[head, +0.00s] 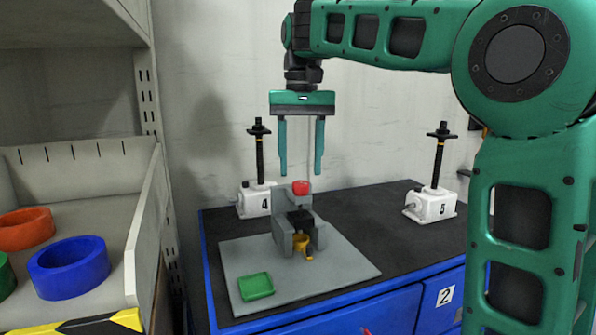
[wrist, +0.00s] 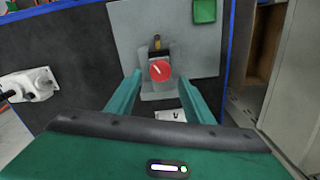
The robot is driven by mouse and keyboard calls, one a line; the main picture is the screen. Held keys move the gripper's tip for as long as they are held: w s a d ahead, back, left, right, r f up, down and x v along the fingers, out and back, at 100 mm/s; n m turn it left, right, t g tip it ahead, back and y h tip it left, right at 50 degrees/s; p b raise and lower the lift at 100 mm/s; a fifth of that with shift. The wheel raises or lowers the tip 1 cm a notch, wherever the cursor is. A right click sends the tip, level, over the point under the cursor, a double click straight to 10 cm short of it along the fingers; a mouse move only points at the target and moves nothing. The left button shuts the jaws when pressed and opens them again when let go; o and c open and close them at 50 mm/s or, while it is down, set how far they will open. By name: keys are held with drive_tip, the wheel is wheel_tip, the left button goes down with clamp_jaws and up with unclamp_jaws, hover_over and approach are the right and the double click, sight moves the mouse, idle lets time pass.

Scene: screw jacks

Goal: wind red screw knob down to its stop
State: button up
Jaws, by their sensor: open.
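The red screw knob (head: 301,187) sits on top of a grey fixture (head: 283,233) on a grey board. It also shows in the wrist view as a red disc (wrist: 160,71) with a pale line on it. My gripper (head: 301,175) is open and empty, its two green fingers pointing down above the knob in the head view. In the wrist view the fingers (wrist: 163,76) stand either side of the knob, apart from it. The knob's screw shaft is hidden.
A green tray (head: 256,287) and a yellow piece (head: 302,243) are at the fixture's front. White screw jack 4 (head: 258,200) stands behind, jack 5 (head: 432,206) to the right. A shelf with rings (head: 68,267) is at left. The black tabletop between is clear.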

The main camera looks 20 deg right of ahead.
drive_tip(key=shift+r, duration=2.25)
